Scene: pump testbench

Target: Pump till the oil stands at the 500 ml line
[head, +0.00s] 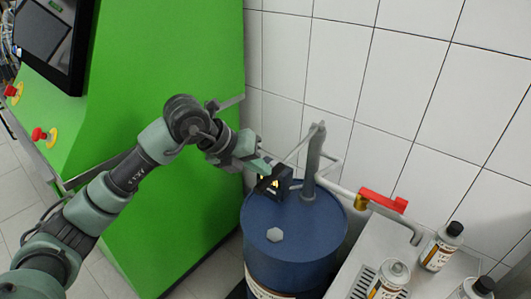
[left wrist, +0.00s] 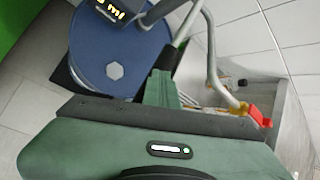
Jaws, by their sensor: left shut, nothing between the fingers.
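A blue drum (head: 290,233) stands by the tiled wall with a grey hand pump (head: 311,165) on its top. The pump's lever (head: 297,146) slopes down left from the top of the post. A dark meter with a lit yellow display (head: 273,184) sits beside the post; its digits are too small to read. My left gripper (head: 263,166) is shut and empty, close to the lever's lower end and above the meter; I cannot tell if it touches the lever. The left wrist view also shows the drum (left wrist: 113,64) and meter (left wrist: 112,12). I see no oil or 500 ml line. My right gripper is out of view.
A pipe with a red valve handle (head: 384,200) runs from the pump to above a pale bench (head: 347,274). Several bottles (head: 442,246) stand on the bench. A green cabinet (head: 190,225) with a screen and red buttons stands on the left.

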